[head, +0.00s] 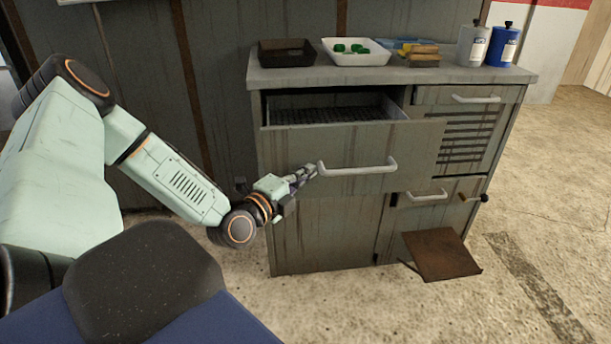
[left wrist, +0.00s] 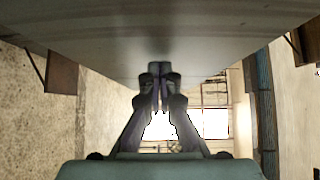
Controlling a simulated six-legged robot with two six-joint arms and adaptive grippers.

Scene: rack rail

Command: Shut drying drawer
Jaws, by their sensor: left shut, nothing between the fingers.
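The drying drawer (head: 290,158) is the wide upper-left drawer of the grey cabinet, pulled partly out. A dark mesh bottom (head: 330,113) shows inside it. Its white bar handle (head: 358,169) runs across the front. My left gripper (head: 308,172) is shut and empty, at the left end of the handle by the drawer front; I cannot tell whether it touches. In the left wrist view the shut fingers (left wrist: 160,85) point at a large grey surface, likely the drawer front. My right gripper is in neither view.
On the cabinet top (head: 275,76) stand a black tray (head: 286,53), a white tray (head: 357,56) with green pieces, sponge-like blocks (head: 424,60) and two bottles (head: 472,45). A rusty panel (head: 440,255) leans out low at the right. The floor ahead is clear.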

